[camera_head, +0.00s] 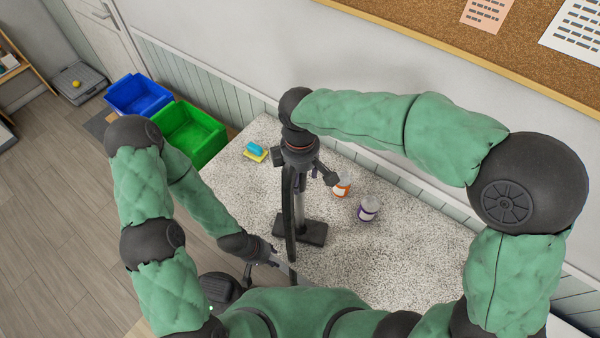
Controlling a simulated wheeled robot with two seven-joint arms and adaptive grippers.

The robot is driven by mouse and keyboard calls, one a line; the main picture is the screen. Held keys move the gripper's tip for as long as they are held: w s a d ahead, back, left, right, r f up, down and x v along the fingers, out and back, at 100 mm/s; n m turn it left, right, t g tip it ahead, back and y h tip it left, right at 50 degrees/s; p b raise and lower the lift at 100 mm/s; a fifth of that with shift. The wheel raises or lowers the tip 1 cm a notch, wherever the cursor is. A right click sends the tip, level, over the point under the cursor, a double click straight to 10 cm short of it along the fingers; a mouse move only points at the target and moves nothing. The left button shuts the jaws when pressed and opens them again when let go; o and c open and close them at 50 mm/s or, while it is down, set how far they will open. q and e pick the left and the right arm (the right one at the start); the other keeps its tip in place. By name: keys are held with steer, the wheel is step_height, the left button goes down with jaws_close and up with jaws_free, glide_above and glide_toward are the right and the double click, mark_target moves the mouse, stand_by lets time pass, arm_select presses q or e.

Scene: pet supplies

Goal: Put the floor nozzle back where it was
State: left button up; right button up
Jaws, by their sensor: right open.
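A dark, flat-footed piece (312,236) that looks like the floor nozzle stands on the speckled table (400,250), with a grey upright part rising from it. A dark curved strip beside it partly covers it. My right gripper (312,185) is open above it and points down; one finger spreads toward the orange-banded jar (342,188). Whether it touches the upright part is hidden. My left gripper (281,265) is low at the table's near edge, in front and to the left of the nozzle. Its fingertips are partly hidden, so I cannot tell its opening.
A purple-banded jar (368,208) stands right of the orange-banded one. A blue and yellow sponge (255,153) lies at the table's far left. Green (190,135) and blue (138,94) bins stand beyond it. The table's right part is clear. A wall bounds the back.

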steer(key=shift+r, duration=0.1)
step_height(320, 180, up, 12)
steer(key=shift+s+r, duration=0.1)
stand_by(0.4)
